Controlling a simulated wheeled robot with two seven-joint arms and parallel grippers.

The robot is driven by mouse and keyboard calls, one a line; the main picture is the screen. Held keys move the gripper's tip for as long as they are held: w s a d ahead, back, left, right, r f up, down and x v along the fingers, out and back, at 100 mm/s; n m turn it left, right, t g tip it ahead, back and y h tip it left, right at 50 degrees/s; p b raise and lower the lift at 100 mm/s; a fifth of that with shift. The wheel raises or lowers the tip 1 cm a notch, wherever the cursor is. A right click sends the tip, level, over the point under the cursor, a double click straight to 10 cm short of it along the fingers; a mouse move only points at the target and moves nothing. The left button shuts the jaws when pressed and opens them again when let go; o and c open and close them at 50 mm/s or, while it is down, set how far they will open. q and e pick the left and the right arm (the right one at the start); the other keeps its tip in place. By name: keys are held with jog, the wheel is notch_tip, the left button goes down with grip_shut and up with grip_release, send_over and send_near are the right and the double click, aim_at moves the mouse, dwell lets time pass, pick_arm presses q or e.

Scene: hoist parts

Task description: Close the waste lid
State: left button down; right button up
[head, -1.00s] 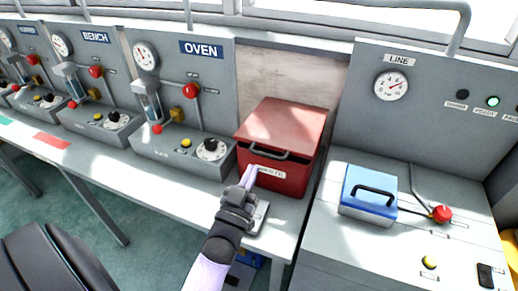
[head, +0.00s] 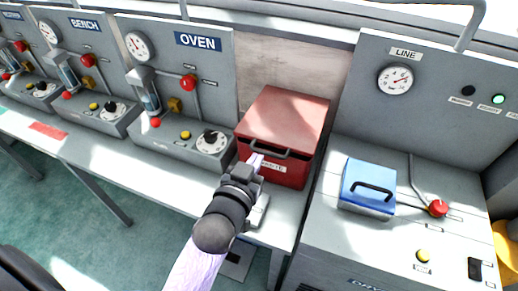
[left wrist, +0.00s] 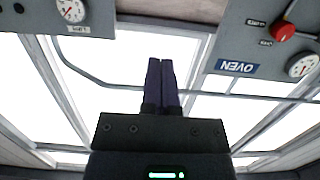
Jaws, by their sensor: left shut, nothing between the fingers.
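The red waste box (head: 278,175) stands on the grey bench between the OVEN panel and the LINE panel. Its red lid (head: 285,117) lies over the top, with a dark handle (head: 270,150) at its front edge. My left gripper (head: 257,163) is in front of the box, close to the handle, and partly covers the label. Whether it touches the box I cannot tell. In the left wrist view its fingers (left wrist: 160,85) are together and empty, pointing toward the windows. The box does not show in the left wrist view. My right gripper is not in view.
A blue box (head: 368,187) with a black handle sits on the right console, beside a red knob (head: 438,208). The OVEN unit (head: 180,140) with its knobs and levers stands left of the waste box. A rail runs above the panels.

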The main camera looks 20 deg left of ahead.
pick_arm(q)
jog(key=b, duration=0.1)
send_over(266, 154)
jog(key=s, duration=0.3)
jog(key=f, duration=0.2)
jog(key=w+f+b, duration=0.1)
jog(key=f, duration=0.1)
jog(key=shift+w+d+f, duration=0.1)
jog(key=shift+d+f, duration=0.1)
jog(key=shift+f, duration=0.3)
jog(key=f, duration=0.1)
jog(key=f+b, duration=0.2)
jog(key=shift+s+f, duration=0.3)
